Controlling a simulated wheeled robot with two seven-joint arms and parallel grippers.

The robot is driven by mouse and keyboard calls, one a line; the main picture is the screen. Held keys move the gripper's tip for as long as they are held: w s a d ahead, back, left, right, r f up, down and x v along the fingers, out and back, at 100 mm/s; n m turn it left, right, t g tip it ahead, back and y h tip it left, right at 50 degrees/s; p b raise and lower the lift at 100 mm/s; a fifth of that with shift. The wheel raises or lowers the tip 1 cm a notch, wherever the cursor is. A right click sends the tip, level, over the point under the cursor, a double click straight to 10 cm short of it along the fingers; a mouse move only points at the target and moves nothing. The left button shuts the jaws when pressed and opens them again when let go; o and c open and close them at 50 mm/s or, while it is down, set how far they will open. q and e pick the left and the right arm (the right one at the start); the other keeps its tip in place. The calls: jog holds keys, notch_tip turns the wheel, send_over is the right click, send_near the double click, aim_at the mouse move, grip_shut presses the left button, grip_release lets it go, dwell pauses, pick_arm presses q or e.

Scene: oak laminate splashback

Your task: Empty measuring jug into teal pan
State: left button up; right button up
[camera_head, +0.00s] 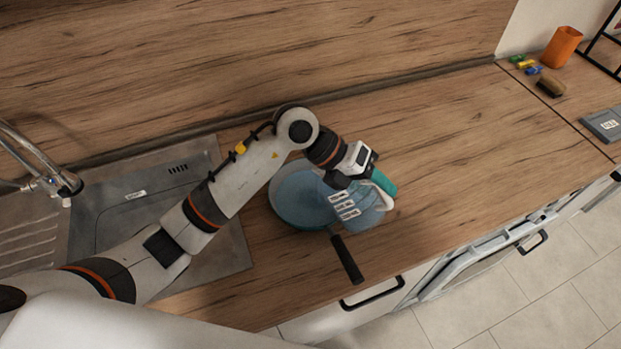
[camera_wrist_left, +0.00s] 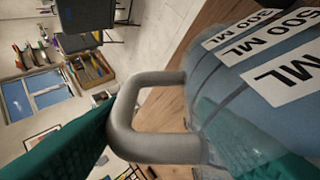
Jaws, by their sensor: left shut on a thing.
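The measuring jug (camera_head: 367,214) is see-through bluish, with white labels and a pale handle. It is tilted over the right side of the teal pan (camera_head: 293,215), and whether the two touch is unclear. The pan sits on the wooden worktop with its dark handle toward the front edge. My left gripper (camera_head: 383,185), with teal fingers, is shut on the jug's handle. In the left wrist view the grey handle (camera_wrist_left: 128,118) is between the fingers, with the jug's labelled body (camera_wrist_left: 225,85) at the right. The jug's contents cannot be made out. My right gripper is out of view.
A metal sink (camera_head: 125,200) with a tap (camera_head: 45,170) is at the left, under my left arm. An orange cup (camera_head: 561,47), small coloured items, a brown sponge-like block (camera_head: 551,86) and a grey object (camera_head: 603,125) stand at the far right. The worktop between is clear.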

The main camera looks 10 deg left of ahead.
pick_arm(q)
jog(key=shift+w+a+r+g+h+b, duration=0.15)
jog(key=shift+w+a+r+g+h, duration=0.05)
jog(key=shift+a+r+h, duration=0.2)
jog(key=shift+w+a+r+g+h+b, duration=0.15)
jog(key=shift+w+a+r+g+h, duration=0.1)
jog(key=shift+r+h, duration=0.2)
dwell(0.7)
jog(key=shift+w+a+r+n+g+h+b, duration=0.2)
jog(key=shift+w+a+r+n+h+b, duration=0.05)
jog(key=shift+a+r+h, duration=0.3)
jog(key=shift+w+a+r+n+g+h+b, duration=0.15)
jog(key=shift+w+a+r+n+h+b, duration=0.1)
jog(key=shift+a+r+h, duration=0.25)
dwell(0.5)
